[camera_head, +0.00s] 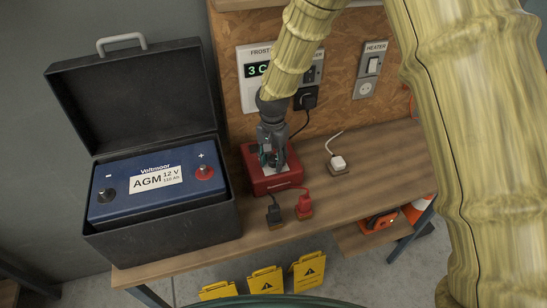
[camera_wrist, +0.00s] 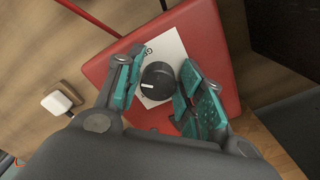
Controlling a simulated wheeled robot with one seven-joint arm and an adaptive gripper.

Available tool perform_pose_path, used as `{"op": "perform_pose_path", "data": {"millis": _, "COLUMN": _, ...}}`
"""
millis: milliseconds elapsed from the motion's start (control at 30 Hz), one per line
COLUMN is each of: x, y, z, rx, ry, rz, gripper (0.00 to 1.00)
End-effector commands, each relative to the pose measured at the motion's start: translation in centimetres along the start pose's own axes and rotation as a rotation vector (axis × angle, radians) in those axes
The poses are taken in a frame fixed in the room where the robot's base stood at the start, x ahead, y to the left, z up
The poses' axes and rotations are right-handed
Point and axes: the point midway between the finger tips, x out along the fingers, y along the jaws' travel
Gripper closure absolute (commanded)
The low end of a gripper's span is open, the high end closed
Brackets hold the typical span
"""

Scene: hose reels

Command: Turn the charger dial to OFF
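The charger is a red box (camera_head: 262,178) on the wooden bench, below my gripper (camera_head: 272,155) in the head view. In the wrist view the red charger (camera_wrist: 205,40) has a white label (camera_wrist: 170,45) and a round black dial (camera_wrist: 158,80). The dial's white mark points to the picture's left. Most of the label's text is hidden, so I cannot read which setting this is. My gripper's teal-padded fingers are open, one on each side of the dial. I cannot tell whether they touch it. The dial is hidden in the head view.
A blue AGM battery (camera_head: 155,185) sits in an open black case (camera_head: 195,220) at left. Black (camera_head: 273,214) and red (camera_head: 304,205) clamps rest in front of the charger. A white plug (camera_head: 338,162) lies to its right. A board with a display (camera_head: 258,70) stands behind.

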Motion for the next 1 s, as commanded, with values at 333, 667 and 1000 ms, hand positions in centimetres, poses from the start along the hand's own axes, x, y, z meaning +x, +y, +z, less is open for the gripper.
{"op": "perform_pose_path", "data": {"millis": 333, "x": -0.1, "y": 0.0, "z": -0.3, "rx": 0.002, "ry": 0.004, "rz": -0.002, "gripper": 0.46}}
{"op": "perform_pose_path", "data": {"millis": 667, "x": -3.1, "y": 0.0, "z": -0.3, "rx": 0.002, "ry": 0.006, "rz": -0.003, "gripper": 0.46}}
{"op": "perform_pose_path", "data": {"millis": 1000, "x": -9.0, "y": 0.0, "z": -0.2, "rx": 0.001, "ry": 0.005, "rz": -0.003, "gripper": 0.46}}
